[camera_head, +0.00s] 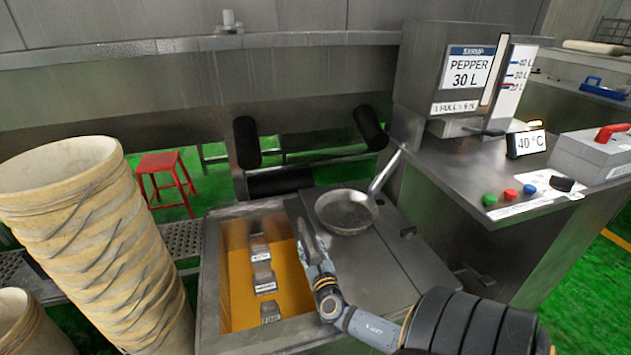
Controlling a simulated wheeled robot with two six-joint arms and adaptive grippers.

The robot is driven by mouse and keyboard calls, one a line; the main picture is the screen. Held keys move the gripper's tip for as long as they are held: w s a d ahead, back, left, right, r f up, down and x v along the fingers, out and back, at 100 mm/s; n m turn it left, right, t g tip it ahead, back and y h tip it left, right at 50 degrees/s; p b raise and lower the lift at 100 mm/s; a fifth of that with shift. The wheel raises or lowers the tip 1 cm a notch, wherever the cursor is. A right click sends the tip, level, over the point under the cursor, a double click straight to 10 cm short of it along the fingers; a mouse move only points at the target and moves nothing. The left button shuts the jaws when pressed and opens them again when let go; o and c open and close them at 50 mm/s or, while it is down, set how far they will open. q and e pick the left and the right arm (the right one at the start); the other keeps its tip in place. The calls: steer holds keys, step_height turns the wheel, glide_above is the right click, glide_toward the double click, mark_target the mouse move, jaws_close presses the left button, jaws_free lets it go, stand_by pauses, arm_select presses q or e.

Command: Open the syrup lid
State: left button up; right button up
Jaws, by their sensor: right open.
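A steel vat (210,290) stands at the lower middle. Its left half is open and shows orange liquid (285,290) with several grey labelled blocks in it. I cannot tell whether this is the syrup lid. My right gripper (306,232) is open, over the border between the open half and the lid, left of the pan. I cannot tell whether it touches the lid. My left gripper is not in view.
A steel pan (345,210) lies on the lid's back part, its handle pointing up right. A tall stack of cream buckets (100,240) stands at left. A machine labelled "PEPPER 30 L" (468,72) and a counter with buttons (510,193) stand at right. A red stool (160,165) stands behind.

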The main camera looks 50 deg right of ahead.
steer(key=v, duration=0.8)
steer(key=shift+s+a, duration=0.2)
steer(key=shift+r, duration=0.1)
